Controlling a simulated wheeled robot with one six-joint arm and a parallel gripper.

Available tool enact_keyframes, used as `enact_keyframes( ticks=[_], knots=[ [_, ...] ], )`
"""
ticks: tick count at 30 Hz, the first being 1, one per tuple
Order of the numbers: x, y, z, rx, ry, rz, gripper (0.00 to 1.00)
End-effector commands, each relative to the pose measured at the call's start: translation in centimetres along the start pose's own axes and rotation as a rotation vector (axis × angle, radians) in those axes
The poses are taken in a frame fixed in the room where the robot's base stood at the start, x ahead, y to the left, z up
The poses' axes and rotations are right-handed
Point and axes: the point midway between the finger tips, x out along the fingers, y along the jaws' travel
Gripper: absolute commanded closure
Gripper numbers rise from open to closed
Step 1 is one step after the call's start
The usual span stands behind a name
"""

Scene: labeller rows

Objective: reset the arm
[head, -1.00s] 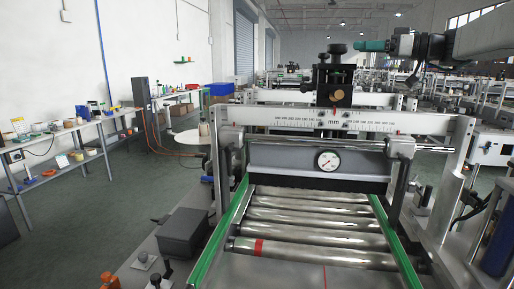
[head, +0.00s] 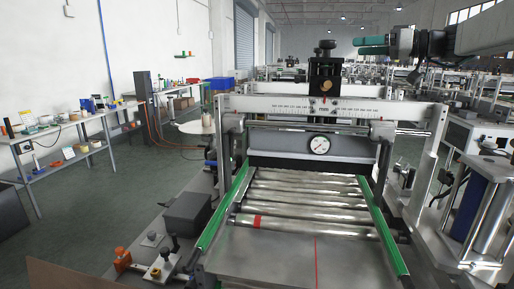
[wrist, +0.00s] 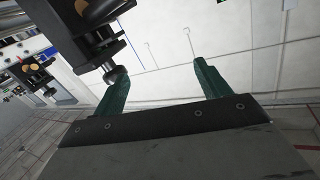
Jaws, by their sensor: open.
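My gripper (head: 360,46) is at the upper right of the head view, at the end of my arm. Its teal fingers are level with the upper part of the black clamp block (head: 324,75) and appear to its right. In the wrist view my gripper (wrist: 161,72) shows two teal fingers spread apart with nothing between them. A black knobbed part (wrist: 98,40) shows close beside the left finger there; I cannot tell whether they touch.
The labeller's scale bar (head: 305,107) spans the frame above a round dial gauge (head: 319,145) and steel rollers (head: 300,205). A grey box (head: 187,213) sits at its left. Shelves (head: 70,150) stand along the left wall. Open floor (head: 110,215) lies between.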

Motion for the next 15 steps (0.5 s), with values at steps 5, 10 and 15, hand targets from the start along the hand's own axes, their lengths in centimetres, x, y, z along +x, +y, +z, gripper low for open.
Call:
enact_keyframes(
  ticks=[5,10,15],
  knots=[
    [-0.1,0.6,4.5,0.193,-0.112,0.034,0.25],
    [-0.8,-1.1,10.1,0.414,-0.278,0.098,0.25],
    [-2.1,-5.6,17.0,0.647,-0.503,0.211,0.25]
  ],
)
